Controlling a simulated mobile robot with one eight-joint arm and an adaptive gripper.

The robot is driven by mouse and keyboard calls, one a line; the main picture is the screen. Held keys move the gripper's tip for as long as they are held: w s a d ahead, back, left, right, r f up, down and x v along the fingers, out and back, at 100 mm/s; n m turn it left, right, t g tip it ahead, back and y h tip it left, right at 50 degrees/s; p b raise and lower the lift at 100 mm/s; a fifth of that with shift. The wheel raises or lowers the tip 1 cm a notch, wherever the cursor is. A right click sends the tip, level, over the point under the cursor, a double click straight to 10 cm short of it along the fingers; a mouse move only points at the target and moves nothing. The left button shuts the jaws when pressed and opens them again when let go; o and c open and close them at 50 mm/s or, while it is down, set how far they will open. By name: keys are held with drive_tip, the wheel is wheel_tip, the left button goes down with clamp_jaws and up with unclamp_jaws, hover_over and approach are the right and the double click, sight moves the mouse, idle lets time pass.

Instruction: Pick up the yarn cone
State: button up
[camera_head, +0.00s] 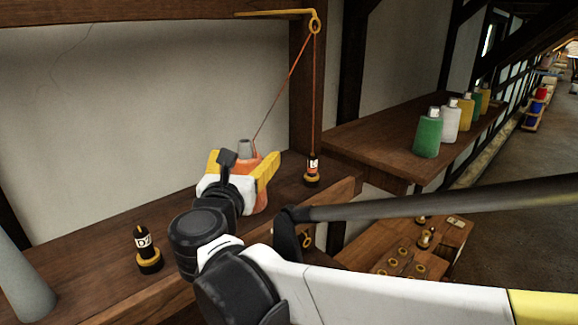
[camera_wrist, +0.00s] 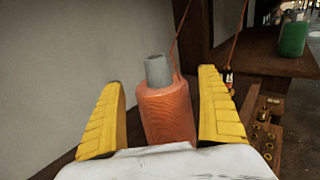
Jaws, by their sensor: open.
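The yarn cone (camera_wrist: 167,109) is orange with a grey top and stands upright on the wooden shelf. In the head view the cone (camera_head: 245,151) is mostly hidden behind my gripper. A strand runs from it up to a hook. My gripper (camera_head: 262,170) has yellow fingers. In the wrist view the open gripper (camera_wrist: 162,118) has one finger on each side of the cone, with a gap showing on the left and a smaller one on the right. The cone's base is hidden by the white gripper body.
A hook (camera_head: 315,24) overhead carries the strand, which also drops to a small black bobbin (camera_head: 312,170) right of the cone. Another black bobbin (camera_head: 147,250) stands at left. Several colored bottles (camera_head: 450,122) stand on the right shelf. A wall is behind the cone.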

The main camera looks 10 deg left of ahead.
drive_tip(key=shift+s+d, duration=0.15)
drive_tip(key=c, duration=1.5)
drive_tip(key=shift+r, duration=0.15)
drive_tip(key=shift+c, duration=0.2)
